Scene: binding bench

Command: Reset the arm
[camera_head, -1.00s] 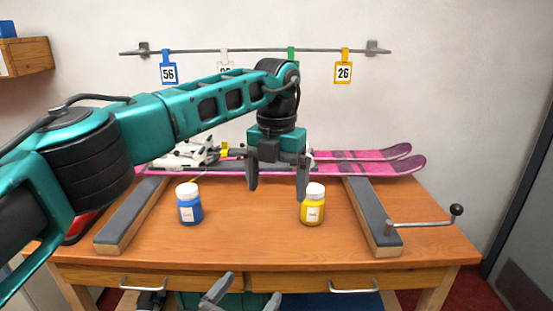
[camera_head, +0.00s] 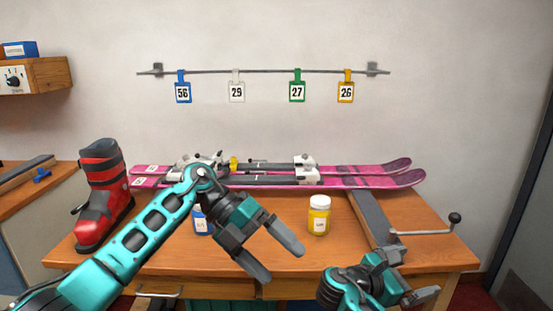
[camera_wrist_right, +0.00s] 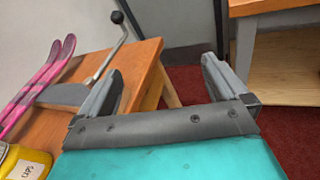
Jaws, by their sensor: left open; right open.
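My left gripper (camera_head: 282,265) is at the front middle of the bench in the head view, its two fingers apart and nothing between them. It points down and to the right, and its arm comes in from the lower left. My right gripper (camera_head: 415,272) is low at the bench's front right, also open and empty. In the right wrist view its fingers (camera_wrist_right: 160,68) stand wide apart past the bench edge, over red floor. A blue jar (camera_head: 202,222) is partly hidden behind my left arm. A yellow jar (camera_head: 319,215) stands upright, right of my left gripper.
Pink skis (camera_head: 385,178) with bindings lie along the back of the bench (camera_head: 440,245). A red boot (camera_head: 100,190) stands at the left end. A crank handle (camera_head: 430,231) sticks out at the right. Numbered tags (camera_head: 297,92) hang on a wall rail.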

